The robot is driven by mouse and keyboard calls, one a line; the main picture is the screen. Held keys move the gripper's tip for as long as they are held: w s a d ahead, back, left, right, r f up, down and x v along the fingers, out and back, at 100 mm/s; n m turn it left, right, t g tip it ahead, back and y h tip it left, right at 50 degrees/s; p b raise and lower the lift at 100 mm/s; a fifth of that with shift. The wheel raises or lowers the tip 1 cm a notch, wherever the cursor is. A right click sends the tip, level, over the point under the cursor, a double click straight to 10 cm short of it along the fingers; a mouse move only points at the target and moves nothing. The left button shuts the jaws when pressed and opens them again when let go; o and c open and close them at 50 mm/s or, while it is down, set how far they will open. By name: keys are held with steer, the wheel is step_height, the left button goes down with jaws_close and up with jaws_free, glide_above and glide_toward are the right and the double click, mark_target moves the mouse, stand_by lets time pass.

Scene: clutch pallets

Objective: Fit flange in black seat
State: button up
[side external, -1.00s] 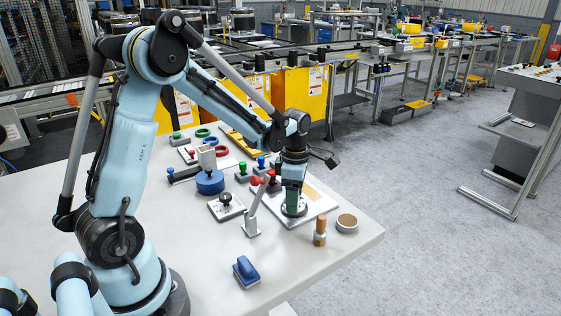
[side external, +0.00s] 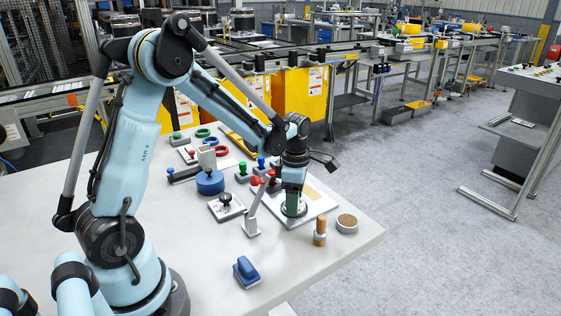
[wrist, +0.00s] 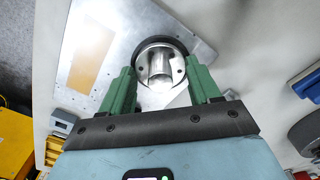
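The flange (wrist: 160,66) is a round silver disc with small holes and a raised hub. In the wrist view it lies between the two green fingers of my gripper (wrist: 161,70), which meet its edge on both sides. In the side view my gripper (side external: 293,212) points down at the seat on this plate (side external: 322,208). Fingers hide most of the flange there, and I cannot tell whether it is fully down.
A red-knobbed lever (side external: 253,215) stands close left of my gripper. A wooden peg (side external: 320,232) and a round tan-topped disc (side external: 347,223) stand at the right, near the table edge. A blue block (side external: 246,271) lies in front.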

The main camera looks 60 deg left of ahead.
step_height(320, 180, up, 12)
steer(key=s+d+m+t, duration=0.3)
steer(key=s+d+m, duration=0.1)
steer(key=m, duration=0.9)
steer(key=s+d+m+t, duration=0.4)
steer(key=s+d+m, duration=0.1)
steer(key=m, duration=0.9)
steer(key=shift+s+r, duration=0.15)
steer(key=shift+s, duration=0.4)
